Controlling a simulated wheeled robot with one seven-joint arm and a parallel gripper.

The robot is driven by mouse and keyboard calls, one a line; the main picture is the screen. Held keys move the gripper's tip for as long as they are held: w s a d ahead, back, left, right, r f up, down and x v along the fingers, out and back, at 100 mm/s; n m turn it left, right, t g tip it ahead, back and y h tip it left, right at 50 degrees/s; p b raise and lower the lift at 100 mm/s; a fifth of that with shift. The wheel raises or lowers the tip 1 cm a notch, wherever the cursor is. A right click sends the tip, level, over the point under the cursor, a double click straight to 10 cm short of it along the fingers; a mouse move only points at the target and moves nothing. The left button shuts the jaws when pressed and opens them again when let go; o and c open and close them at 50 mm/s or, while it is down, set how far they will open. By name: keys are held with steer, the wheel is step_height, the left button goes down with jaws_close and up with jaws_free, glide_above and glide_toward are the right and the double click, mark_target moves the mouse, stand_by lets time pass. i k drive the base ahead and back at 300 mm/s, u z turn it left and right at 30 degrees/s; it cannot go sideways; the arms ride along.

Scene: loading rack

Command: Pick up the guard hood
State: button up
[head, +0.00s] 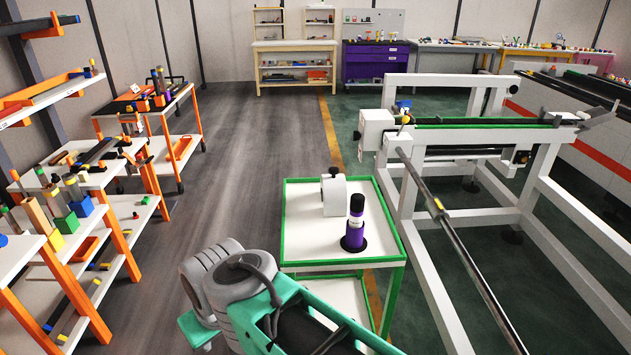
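My grey and green arm shows at the bottom centre, in front of the cart. My gripper's fingers cannot be seen.
A white frame with a green-edged rail (480,124) and a long slanting bar (465,255) stands close to the cart's right. Orange shelves (85,175) with many small parts line the left. The grey floor (250,140) between is clear. Benches (375,58) stand at the back.

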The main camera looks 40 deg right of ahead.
mark_target(333, 187)
steer(key=i, duration=2.85)
steer(key=z, duration=1.8)
steer(key=i, duration=1)
